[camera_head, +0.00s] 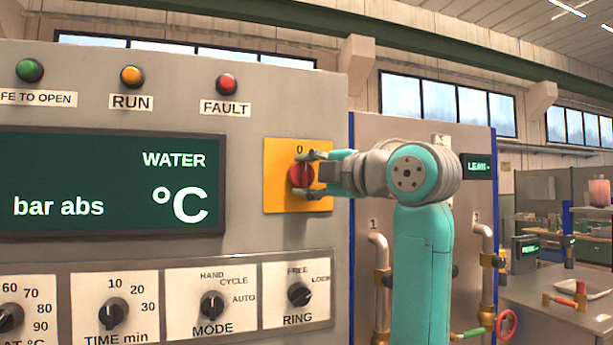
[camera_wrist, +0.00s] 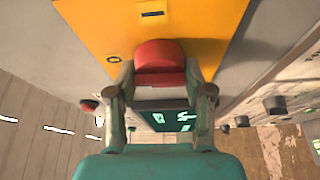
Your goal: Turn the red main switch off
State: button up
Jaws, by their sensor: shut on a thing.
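The red main switch (camera_head: 300,174) is a round red knob on a yellow plate (camera_head: 284,203) on the grey control panel. A "0" mark shows above the knob in the head view. The wrist view shows the red main switch (camera_wrist: 160,62) close up, on the yellow plate (camera_wrist: 100,30). My gripper (camera_head: 318,174) reaches in from the right, and its two fingers are shut on the knob. In the wrist view my gripper (camera_wrist: 160,92) has one finger on each side of the knob. The fingers hide part of the knob, and its exact pointing direction is hard to tell.
A dark display (camera_head: 110,182) reading "WATER" and "°C" is left of the switch. MODE (camera_head: 212,305) and RING (camera_head: 299,293) knobs sit below. Pipes (camera_head: 380,265) run on the panel to the right. A table (camera_head: 575,310) with a tray stands at far right.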

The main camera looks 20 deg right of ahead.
jog(key=shift+n, duration=0.4)
jog(key=o, duration=1.2)
jog(key=v, duration=1.2)
